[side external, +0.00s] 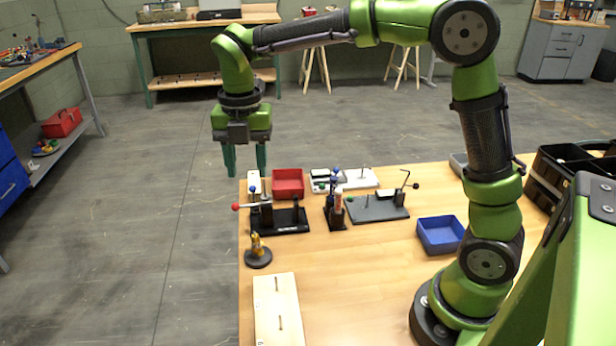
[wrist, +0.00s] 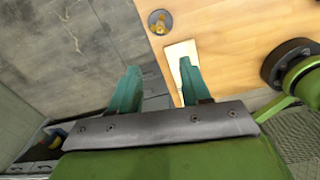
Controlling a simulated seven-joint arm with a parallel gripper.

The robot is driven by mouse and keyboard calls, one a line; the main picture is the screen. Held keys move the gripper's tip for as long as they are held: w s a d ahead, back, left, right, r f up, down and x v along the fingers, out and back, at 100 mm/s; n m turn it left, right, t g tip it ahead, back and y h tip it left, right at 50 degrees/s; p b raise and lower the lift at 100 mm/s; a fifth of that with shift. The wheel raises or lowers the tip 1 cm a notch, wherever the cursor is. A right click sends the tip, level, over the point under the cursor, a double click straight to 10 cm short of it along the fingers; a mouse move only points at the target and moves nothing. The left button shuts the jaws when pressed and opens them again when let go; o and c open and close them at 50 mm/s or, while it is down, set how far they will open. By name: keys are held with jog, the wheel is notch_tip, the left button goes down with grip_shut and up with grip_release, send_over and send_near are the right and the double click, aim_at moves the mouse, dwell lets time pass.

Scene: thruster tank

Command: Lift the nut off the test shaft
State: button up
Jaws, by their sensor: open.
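My gripper (side external: 246,165) is open and empty, high above the table's far left corner, with its two teal fingers pointing down. In the wrist view the open fingers (wrist: 159,72) show with a gap between them. A brass-coloured piece (side external: 257,243) stands upright on a round dark base (side external: 259,260) near the table's left edge. It also shows in the wrist view (wrist: 160,20), beyond the fingertips. I cannot make out for certain which part is the nut or the test shaft. Several thin upright rods show on other fixtures.
A pale wooden board (side external: 276,335) with two thin pins lies at the front left. Behind the round base stand a black fixture with a red-knobbed lever (side external: 290,226), a red bin (side external: 288,183) and a grey plate (side external: 372,211). A blue bin (side external: 441,235) sits right of centre.

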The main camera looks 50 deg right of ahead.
jog(key=n, duration=0.1)
send_over(257, 238)
jog(key=shift+n, duration=0.3)
notch_tip(257, 238, down, 11)
jog(key=shift+r, duration=0.15)
jog(key=shift+w+f, duration=0.15)
jog(key=shift+f, duration=1.4)
jog(key=shift+w+f, duration=0.1)
jog(key=shift+f, duration=1.45)
grip_shut()
